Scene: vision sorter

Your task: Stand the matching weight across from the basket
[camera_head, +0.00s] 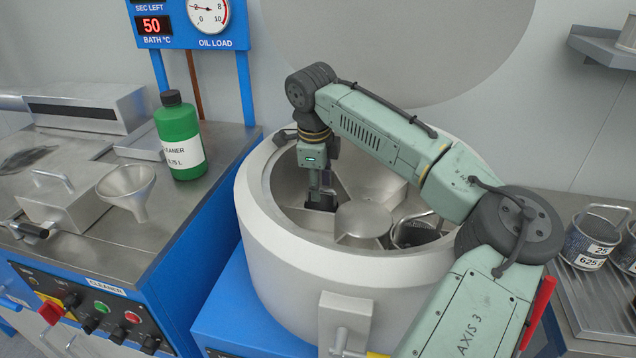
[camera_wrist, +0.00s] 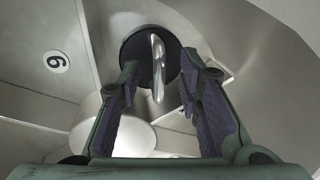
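In the wrist view a round black weight (camera_wrist: 135,48) with an upright metal loop handle stands in a steel compartment of the drum. My gripper (camera_wrist: 160,75) is open, with its two fingers spread on either side of the handle and not visibly touching it. In the head view my gripper (camera_head: 322,192) reaches down into the left part of the white drum (camera_head: 300,250); the weight's outline is hard to separate from the dark fingers there. The wire-mesh basket (camera_head: 415,235) sits in a compartment at the drum's front right, partly hidden by my arm.
A round hub (camera_head: 363,220) and metal dividers lie close to my gripper. Labelled mesh containers (camera_head: 588,240) stand at right. A green cleaner bottle (camera_head: 180,140) and a funnel (camera_head: 128,190) stand at left.

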